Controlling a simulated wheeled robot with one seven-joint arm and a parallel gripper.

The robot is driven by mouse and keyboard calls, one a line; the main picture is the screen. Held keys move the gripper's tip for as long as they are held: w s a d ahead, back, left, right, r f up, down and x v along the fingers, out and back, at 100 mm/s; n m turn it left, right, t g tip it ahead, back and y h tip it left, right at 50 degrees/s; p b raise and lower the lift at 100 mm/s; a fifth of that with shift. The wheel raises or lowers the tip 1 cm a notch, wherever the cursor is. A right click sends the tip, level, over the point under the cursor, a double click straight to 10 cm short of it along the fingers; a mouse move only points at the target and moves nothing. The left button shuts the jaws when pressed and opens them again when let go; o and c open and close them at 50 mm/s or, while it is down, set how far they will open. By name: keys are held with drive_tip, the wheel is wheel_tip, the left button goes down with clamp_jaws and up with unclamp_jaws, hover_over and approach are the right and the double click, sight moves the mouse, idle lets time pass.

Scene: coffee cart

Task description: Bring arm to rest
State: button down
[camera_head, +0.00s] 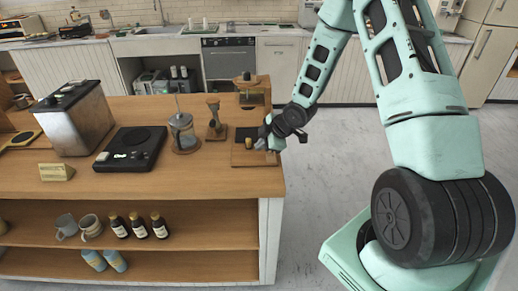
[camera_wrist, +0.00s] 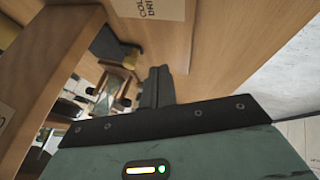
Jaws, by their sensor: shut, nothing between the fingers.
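My gripper (camera_head: 270,139) is at the right end of the wooden cart (camera_head: 215,180), close to the wooden pour-over stand (camera_head: 263,90). It is shut with nothing held. In the wrist view the closed dark fingers of my gripper (camera_wrist: 156,84) show near the middle, with a wooden surface beside them. My mint-green arm reaches in from the right side of the head view. Whether the gripper touches the stand's base is too small to tell.
A black scale (camera_head: 131,149), a French press (camera_head: 184,132) and a wooden tamper-like item (camera_head: 215,122) stand left of my gripper. A metal box (camera_head: 73,118) is farther left. Mugs (camera_head: 90,226) and dark bottles sit on the shelf below.

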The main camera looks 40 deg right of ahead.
drive_tip(key=v, duration=0.7)
drive_tip(key=shift+s+r, duration=0.15)
